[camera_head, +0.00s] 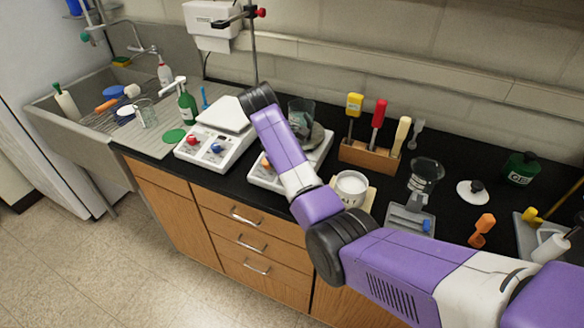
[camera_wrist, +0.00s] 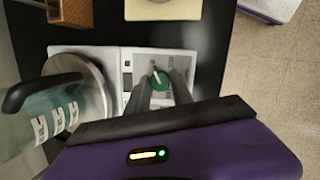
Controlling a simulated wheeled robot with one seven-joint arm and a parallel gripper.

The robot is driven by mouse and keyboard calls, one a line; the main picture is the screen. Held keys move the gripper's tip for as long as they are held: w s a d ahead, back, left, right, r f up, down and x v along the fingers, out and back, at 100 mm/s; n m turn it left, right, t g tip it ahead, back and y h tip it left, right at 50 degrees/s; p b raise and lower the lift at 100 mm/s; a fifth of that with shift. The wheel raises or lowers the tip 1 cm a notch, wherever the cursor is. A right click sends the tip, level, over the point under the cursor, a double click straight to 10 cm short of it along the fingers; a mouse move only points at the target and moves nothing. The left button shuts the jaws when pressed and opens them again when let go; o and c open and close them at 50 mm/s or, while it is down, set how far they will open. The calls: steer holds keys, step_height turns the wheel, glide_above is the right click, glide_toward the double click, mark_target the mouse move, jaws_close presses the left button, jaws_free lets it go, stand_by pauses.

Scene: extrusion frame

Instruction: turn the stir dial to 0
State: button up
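In the wrist view a green dial (camera_wrist: 159,79) with a pale pointer mark sits on the white front panel of a hot plate (camera_wrist: 128,58). My gripper (camera_wrist: 161,84) has its two dark fingers on either side of this dial. I cannot tell whether they press on it or stand slightly apart. The number the pointer faces is too small to read. In the head view my arm covers the gripper and the green dial. The same hot plate (camera_head: 322,152) shows there behind my arm, with an orange dial (camera_head: 265,161) at its left front.
A glass vessel with a dark handle (camera_wrist: 25,92) stands on the hot plate. A second white device (camera_head: 228,117) with red and blue dials stands to the left. A wooden tool rack (camera_head: 368,158) and a white cup (camera_head: 351,186) are to the right.

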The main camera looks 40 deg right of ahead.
steer(key=o, duration=0.4)
steer(key=shift+w+a+r, duration=0.1)
steer(key=shift+c, duration=0.2)
steer(key=v, duration=0.5)
steer(key=shift+a+r, duration=0.2)
steer(key=shift+v, duration=1.05)
steer(key=shift+d, duration=0.1)
